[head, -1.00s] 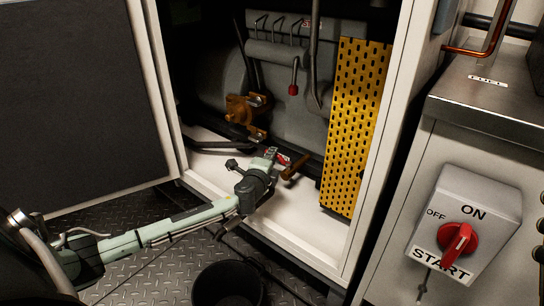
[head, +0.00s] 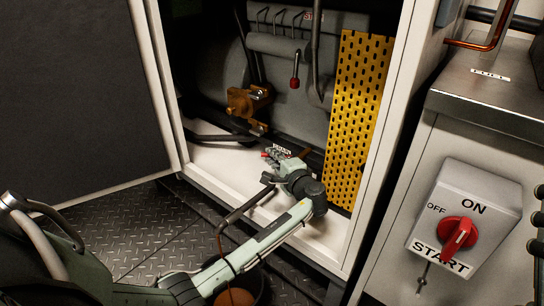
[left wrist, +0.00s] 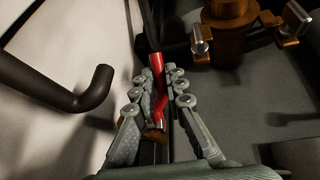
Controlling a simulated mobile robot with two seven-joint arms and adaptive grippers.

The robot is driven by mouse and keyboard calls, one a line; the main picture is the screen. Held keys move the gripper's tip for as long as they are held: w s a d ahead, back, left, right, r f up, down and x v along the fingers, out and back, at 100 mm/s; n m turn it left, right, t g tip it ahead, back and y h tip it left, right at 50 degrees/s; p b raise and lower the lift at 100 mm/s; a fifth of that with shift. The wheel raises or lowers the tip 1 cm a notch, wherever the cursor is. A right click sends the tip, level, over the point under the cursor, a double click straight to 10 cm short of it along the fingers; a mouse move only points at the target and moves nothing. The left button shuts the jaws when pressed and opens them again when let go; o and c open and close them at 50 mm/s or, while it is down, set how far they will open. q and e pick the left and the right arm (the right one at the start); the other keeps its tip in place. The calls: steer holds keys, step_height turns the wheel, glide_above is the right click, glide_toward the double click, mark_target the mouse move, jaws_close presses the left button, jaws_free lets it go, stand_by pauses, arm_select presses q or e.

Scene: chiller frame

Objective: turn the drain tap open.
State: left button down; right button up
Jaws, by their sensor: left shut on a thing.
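The drain tap's red lever (left wrist: 158,85) lies between the fingers of my left gripper (left wrist: 160,95) in the left wrist view. In the head view my left gripper (head: 276,158) is shut on the lever, low inside the open cabinet; only the lever's red tip (head: 265,154) shows there. A white label (head: 282,150) lies just behind the fingers. A dark drain pipe (head: 245,205) runs out over the cabinet's front edge and bends down. A thin brownish stream falls from it into a black bucket, where brown liquid (head: 235,298) shows. My right gripper is not in view.
A yellow perforated guard (head: 357,110) stands right of the gripper. A brass valve fitting (head: 243,102) is behind it to the left. An open dark door (head: 80,90) is at left. A START switch box (head: 465,220) is at right.

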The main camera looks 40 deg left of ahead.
arm_select(q)
steer(key=shift+s+d+n+g+y, duration=0.25)
steer(key=shift+n+g, duration=0.35)
steer(key=shift+g, duration=0.3)
steer(key=c, duration=1.6)
jaws_free()
steer(key=shift+o, duration=0.2)
steer(key=o, duration=0.7)
step_height(320, 180, up, 9)
steer(key=shift+w, duration=0.25)
steer(key=shift+s+r, duration=0.2)
steer(key=shift+r, duration=0.6)
steer(key=c, duration=0.7)
steer(key=shift+f, duration=0.2)
